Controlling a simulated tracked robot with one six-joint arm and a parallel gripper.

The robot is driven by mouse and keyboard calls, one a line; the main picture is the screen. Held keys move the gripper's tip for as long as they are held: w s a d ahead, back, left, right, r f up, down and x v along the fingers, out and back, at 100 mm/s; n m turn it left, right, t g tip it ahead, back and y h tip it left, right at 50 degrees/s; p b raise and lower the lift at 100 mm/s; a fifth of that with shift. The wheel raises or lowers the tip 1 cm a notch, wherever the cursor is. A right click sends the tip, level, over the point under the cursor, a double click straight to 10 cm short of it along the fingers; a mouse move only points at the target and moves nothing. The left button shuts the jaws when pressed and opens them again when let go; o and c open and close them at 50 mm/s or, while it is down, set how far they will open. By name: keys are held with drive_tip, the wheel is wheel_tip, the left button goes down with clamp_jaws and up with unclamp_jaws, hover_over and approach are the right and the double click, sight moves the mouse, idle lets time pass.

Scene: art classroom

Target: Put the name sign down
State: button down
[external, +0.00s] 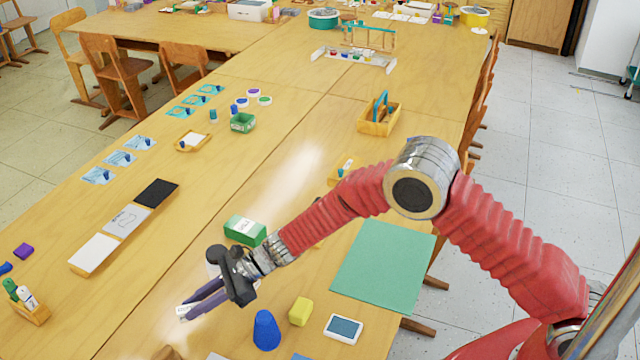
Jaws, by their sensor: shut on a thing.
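My gripper (204,300) is at the end of my red arm, low over the front part of the long wooden table (290,190). Its dark purple fingers point to the lower left. They are shut on a small whitish piece, the name sign (184,311), at the fingertips. Only a little of the sign shows, and its lettering cannot be read. I cannot tell whether the sign touches the table.
A green box (245,231) stands just behind my gripper. A blue cone (266,331), a yellow block (301,311) and a blue-and-white pad (343,329) are to its right. A green mat (384,265) lies farther right.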

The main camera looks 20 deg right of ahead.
drive_tip(key=shift+f, duration=1.9)
drive_tip(key=shift+f, duration=0.1)
drive_tip(key=c, duration=1.6)
unclamp_jaws()
drive_tip(key=shift+d+r, duration=0.4)
drive_tip(key=shift+d, duration=0.05)
drive_tip(key=v, duration=1.1)
drive_tip(key=shift+f, duration=0.1)
